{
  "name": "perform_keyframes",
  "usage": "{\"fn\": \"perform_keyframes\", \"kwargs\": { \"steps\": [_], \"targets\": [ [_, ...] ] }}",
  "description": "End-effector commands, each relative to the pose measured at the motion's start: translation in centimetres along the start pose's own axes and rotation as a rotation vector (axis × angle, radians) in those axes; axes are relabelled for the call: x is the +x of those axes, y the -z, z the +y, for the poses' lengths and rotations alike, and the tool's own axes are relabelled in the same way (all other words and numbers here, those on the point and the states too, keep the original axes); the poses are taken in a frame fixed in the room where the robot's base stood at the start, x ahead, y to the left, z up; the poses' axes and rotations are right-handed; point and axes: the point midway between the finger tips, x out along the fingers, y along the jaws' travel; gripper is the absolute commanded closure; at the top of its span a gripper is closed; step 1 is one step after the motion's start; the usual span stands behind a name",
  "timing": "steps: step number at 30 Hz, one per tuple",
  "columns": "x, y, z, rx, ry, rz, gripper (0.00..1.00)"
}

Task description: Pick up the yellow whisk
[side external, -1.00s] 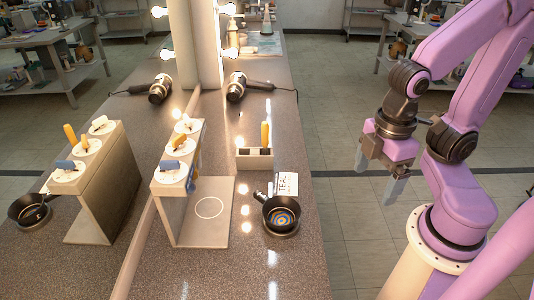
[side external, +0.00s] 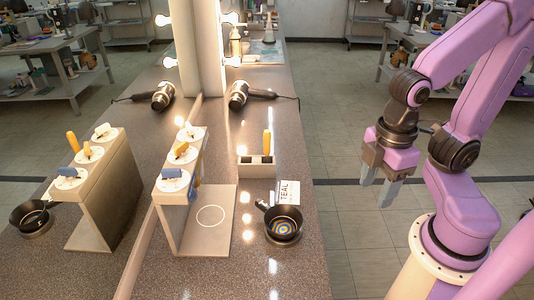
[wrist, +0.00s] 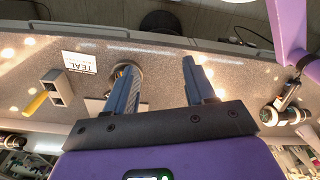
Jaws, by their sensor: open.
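A yellow handle (side external: 266,143) stands upright in a small grey two-slot holder (side external: 243,168) on the counter; its lower end is hidden in the slot, so I cannot see a whisk head. The handle also shows in the wrist view (wrist: 37,103), at the left, sticking out of the holder (wrist: 58,86). A second small yellow item (side external: 182,150) lies on the middle white disc of the stepped rack (side external: 208,228); its shape is too small to tell. My gripper (side external: 382,190) is open and empty, beyond the counter's right edge, well apart from both. Its two fingers show in the wrist view (wrist: 160,82).
A black pan (side external: 283,223) and a TEAL card (side external: 289,192) lie in front of the holder. A blue item (side external: 171,173) is on the rack's lowest disc. A hair dryer (side external: 240,92) lies farther back. A mirror on the left repeats the scene.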

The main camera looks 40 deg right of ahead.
Motion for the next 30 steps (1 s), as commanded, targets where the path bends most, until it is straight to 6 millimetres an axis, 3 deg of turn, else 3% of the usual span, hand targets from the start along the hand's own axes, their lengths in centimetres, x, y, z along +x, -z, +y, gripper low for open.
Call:
{"fn": "perform_keyframes", "kwargs": {
  "steps": [5,8,12,18,24,30],
  "targets": [
    [-1.0,2.7,1.9,-0.035,-0.003,-0.001,0.46],
    [-1.9,5.2,4.2,-0.077,-0.004,-0.005,0.46],
    [-3.0,8.5,8.2,-0.144,-0.006,-0.01,0.46],
    [-4.3,11.9,14.9,-0.239,-0.006,-0.017,0.46],
    [-5.2,13.4,22.4,-0.334,-0.002,-0.023,0.46],
    [-5.6,13.0,29.9,-0.429,0.002,-0.027,0.46]
  ]
}}
